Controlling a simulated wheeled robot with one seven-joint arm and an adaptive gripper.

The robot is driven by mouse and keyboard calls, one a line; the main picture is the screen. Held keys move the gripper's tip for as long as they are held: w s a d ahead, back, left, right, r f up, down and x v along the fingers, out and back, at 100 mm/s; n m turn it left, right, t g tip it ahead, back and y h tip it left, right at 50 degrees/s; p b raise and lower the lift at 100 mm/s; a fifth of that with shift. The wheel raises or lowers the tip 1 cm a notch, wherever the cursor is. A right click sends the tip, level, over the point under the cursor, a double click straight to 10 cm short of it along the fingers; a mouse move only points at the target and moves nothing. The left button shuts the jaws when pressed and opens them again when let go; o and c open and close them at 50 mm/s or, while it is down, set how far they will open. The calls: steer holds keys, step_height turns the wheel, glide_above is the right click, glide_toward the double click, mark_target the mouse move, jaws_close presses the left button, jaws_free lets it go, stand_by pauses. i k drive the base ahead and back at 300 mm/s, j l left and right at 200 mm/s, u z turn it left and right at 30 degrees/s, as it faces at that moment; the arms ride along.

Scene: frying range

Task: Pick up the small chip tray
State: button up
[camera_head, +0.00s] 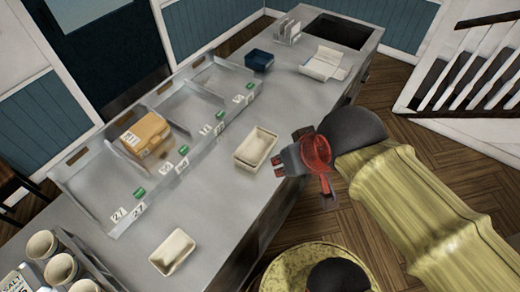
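Two pale cream trays are on the steel counter. One tray (172,251) lies alone near the counter's front edge at lower left. The other (256,148), which looks deeper or stacked, sits mid-counter. I cannot tell for certain which is the small chip tray. My gripper (279,166), dark grey with a red part behind it, is just right of the mid-counter tray, over the counter's right edge. Its fingers look apart and hold nothing. It appears clear of the tray, though its height is hard to judge.
The metal counter (215,208) has a divided rack (190,105) along its left side, holding a cardboard box (146,134). Cups (62,268) stand at lower left. Counter between the cream trays is clear.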

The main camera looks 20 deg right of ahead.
mark_target(174, 253)
steer(key=u, duration=0.5)
steer(key=k+l+u, duration=0.1)
steer(key=u, duration=0.9)
steer(key=i+u, duration=0.2)
steer(key=k+u, duration=0.15)
steer(key=u, duration=1)
